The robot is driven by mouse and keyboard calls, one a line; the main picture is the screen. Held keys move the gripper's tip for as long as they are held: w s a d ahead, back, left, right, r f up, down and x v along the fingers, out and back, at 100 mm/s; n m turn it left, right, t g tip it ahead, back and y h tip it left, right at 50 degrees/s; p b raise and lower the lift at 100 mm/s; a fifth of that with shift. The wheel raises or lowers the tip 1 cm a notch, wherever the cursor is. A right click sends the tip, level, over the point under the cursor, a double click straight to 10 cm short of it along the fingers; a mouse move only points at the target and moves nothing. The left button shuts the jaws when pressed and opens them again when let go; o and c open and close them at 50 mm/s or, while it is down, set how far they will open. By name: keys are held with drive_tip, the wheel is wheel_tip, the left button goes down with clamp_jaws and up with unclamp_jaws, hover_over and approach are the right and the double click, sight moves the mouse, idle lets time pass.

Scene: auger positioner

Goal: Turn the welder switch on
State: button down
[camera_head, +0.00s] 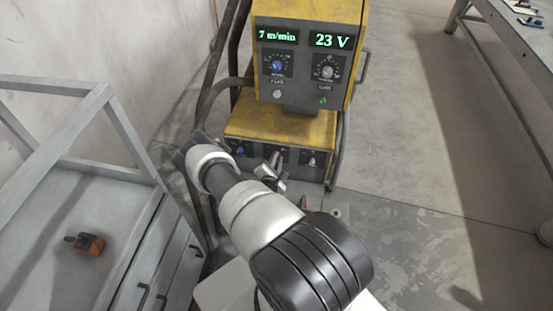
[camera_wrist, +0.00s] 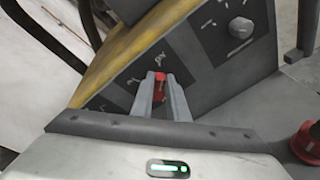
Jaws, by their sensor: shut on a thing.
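The yellow and dark grey welder (camera_head: 282,122) stands upright in the head view, with a lower box under an upper unit. The upper displays are lit and read 7 m/min and 23 V. A small red switch (camera_wrist: 160,77) is on the dark lower panel in the wrist view. My gripper (camera_wrist: 161,88) has its two fingers close around the switch, shut on it, and they hide part of it. In the head view my gripper (camera_head: 275,162) is at the front of the lower box, partly hidden by my arm.
A grey knob (camera_wrist: 241,28) sits on the panel to the right, and a red round part (camera_wrist: 306,141) is at lower right. A grey workbench (camera_head: 70,195) with an orange tool (camera_head: 88,243) stands left. Another table (camera_head: 515,45) is at upper right.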

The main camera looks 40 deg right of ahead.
drive_tip(key=c, duration=1.7)
unclamp_jaws()
drive_tip(key=p+v, duration=0.1)
drive_tip(key=v, duration=1.6)
drive_tip(key=shift+s+a+r, duration=0.1)
drive_tip(key=shift+a, duration=0.1)
